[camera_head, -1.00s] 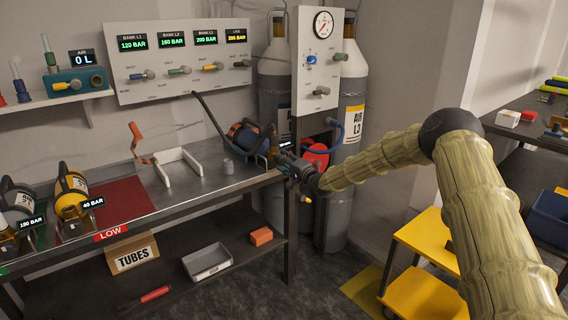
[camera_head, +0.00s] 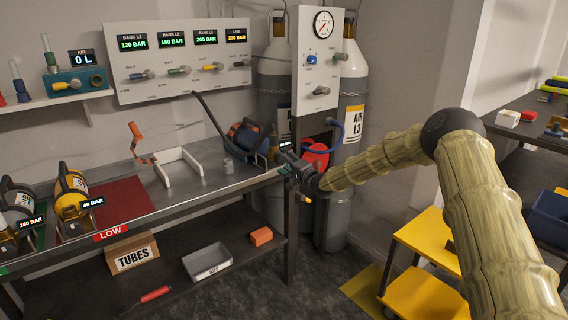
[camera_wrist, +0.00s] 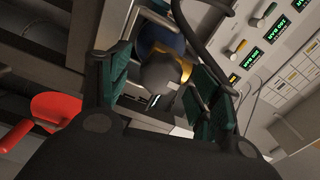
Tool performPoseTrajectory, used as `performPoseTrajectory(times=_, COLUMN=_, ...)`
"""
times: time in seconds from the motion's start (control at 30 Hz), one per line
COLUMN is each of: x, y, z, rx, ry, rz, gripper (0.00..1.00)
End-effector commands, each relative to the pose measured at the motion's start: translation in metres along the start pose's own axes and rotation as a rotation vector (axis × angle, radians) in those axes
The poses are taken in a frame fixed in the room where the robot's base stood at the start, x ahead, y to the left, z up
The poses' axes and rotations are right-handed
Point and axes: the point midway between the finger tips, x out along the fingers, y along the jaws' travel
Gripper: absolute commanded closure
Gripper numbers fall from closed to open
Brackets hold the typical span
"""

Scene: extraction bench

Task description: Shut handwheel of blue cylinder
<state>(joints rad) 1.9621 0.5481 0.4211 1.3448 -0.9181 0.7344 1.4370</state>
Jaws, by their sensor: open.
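The blue cylinder (camera_head: 243,136) lies on its side at the right end of the metal bench, with a dark hose at its top. Its valve end faces my gripper, and a small display stands by it. In the wrist view the blue cylinder (camera_wrist: 158,38) is beyond the fingers, with a dark round knob (camera_wrist: 160,76), seemingly the handwheel, between them. My gripper (camera_head: 284,160) is at the bench's right edge, in front of the valve end. In the wrist view my gripper (camera_wrist: 160,90) has its green-padded fingers apart on both sides of the knob; I cannot tell whether they touch it.
A red round object (camera_head: 315,156) is close behind my gripper, also in the wrist view (camera_wrist: 52,112). Grey tall cylinders (camera_head: 345,190) and a gauge panel (camera_head: 318,60) stand behind. A white frame (camera_head: 190,163) and yellow cylinder (camera_head: 72,195) are on the bench. A yellow cart (camera_head: 425,235) stands right.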

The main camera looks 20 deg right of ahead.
Motion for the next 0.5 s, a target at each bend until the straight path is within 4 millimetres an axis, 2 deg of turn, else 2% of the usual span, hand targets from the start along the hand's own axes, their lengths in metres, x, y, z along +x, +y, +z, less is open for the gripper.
performPoseTrajectory(times=0.17, x=-0.021, y=-0.001, z=-0.002, rx=0.003, ry=0.002, rz=0.000, gripper=0.37)
performPoseTrajectory(times=0.5, x=-0.083, y=0.000, z=-0.002, rx=0.003, ry=0.002, rz=0.000, gripper=0.37)
